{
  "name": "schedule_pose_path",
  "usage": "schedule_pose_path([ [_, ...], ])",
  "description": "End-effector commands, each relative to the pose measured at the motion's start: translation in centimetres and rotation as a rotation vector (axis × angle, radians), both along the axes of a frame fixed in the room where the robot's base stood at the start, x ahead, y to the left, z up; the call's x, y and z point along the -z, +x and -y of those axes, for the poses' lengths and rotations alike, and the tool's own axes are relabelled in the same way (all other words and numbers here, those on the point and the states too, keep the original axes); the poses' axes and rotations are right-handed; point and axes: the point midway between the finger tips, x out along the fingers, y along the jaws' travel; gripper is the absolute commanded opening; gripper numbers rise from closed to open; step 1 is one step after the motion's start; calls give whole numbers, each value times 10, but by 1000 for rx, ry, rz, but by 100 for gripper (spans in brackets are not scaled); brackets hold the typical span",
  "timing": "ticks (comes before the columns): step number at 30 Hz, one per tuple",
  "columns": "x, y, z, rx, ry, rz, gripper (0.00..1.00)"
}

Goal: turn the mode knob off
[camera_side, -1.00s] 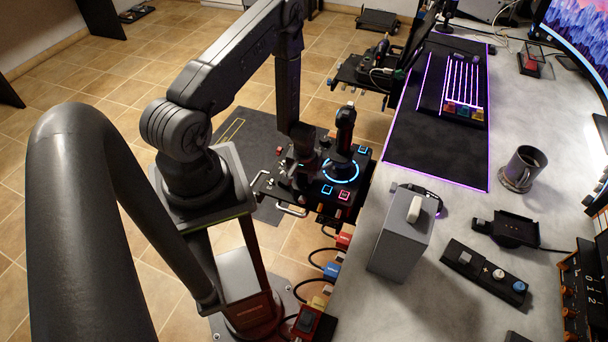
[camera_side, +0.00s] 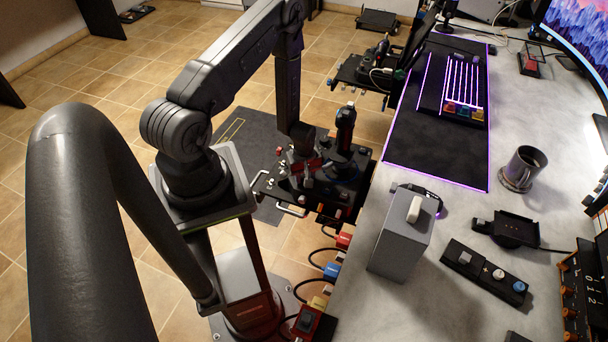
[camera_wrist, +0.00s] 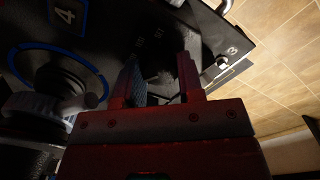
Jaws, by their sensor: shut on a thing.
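The joystick panel (camera_side: 335,192) sits left of the desk, with a black stick (camera_side: 345,130) standing on it. My gripper (camera_side: 301,176) is low over the left part of this panel. In the wrist view my gripper (camera_wrist: 162,85) points at the dark panel face, its two fingers astride a small dark knob (camera_wrist: 164,80), taken as the mode knob. The gripper is shut on it. The knob is in deep shadow and its pointer cannot be read. In the side view the gripper hides it. The panel's ring and buttons look unlit.
A ringed control base (camera_wrist: 62,85) and a button marked 4 (camera_wrist: 64,14) lie left of the fingers in the wrist view. The grey box (camera_side: 400,240) stands on the desk nearby.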

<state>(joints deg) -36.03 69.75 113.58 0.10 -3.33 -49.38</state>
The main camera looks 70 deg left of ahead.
Motion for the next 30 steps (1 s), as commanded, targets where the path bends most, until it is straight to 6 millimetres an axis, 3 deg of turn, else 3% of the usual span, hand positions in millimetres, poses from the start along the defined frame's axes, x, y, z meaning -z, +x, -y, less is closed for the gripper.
schedule_pose_path([
  [22,0,0,0,-100,0,0,11],
  [23,0,0,0,-99,0,0,37],
  [30,0,0,0,-98,0,0,60],
])
